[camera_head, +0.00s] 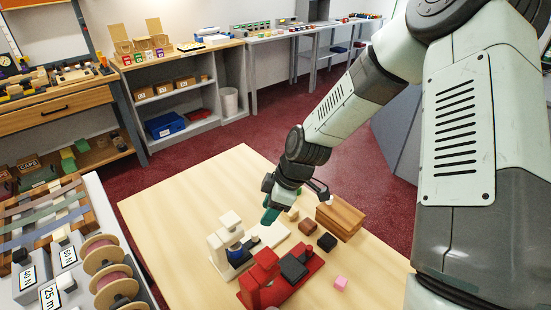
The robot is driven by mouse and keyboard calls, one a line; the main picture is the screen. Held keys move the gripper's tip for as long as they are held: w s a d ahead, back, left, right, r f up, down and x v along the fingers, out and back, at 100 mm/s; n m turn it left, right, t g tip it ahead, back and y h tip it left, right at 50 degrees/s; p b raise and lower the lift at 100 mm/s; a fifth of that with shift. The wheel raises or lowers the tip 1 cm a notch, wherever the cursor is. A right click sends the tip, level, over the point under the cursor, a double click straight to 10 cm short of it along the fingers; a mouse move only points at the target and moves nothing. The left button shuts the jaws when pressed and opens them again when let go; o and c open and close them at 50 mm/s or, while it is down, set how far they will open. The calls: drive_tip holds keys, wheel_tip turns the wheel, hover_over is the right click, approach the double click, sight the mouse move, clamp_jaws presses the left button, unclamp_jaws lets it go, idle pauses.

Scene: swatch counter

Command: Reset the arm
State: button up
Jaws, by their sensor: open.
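My arm reaches in from the right over the light wooden table (179,209). My gripper (298,208) points down above the middle of the table, near several small blocks and a brown wooden block (341,217). Its fingers are small and partly hidden, and I see nothing held between them. A red device (262,278) with a dark part stands at the table's front. A white device (224,240) with a blue part stands just behind it, left of my gripper.
A pink cube (340,283), a black block (327,242) and a dark brown block (307,227) lie right of the red device. A side counter with pink spools (103,259) borders the left. The table's left and back areas are clear.

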drive_tip(key=shift+r, duration=0.1)
drive_tip(key=s+d+r+m+t+h, duration=0.15)
drive_tip(key=d+r+m, duration=0.3)
drive_tip(key=r, duration=0.55)
drive_tip(key=s+d+r+m+t+h, duration=0.1)
drive_tip(key=s+d+r+m+h, duration=0.3)
drive_tip(key=r, duration=0.5)
drive_tip(key=s+d+r+m+t, duration=0.1)
drive_tip(key=s+d+r+m, duration=0.2)
drive_tip(key=s+r, duration=0.3)
drive_tip(key=s+d+r+m+t, duration=0.2)
drive_tip(key=s+r+m, duration=0.4)
drive_tip(key=s, duration=0.3)
drive_tip(key=shift+d+y, duration=0.45)
drive_tip(key=shift+d, duration=0.4)
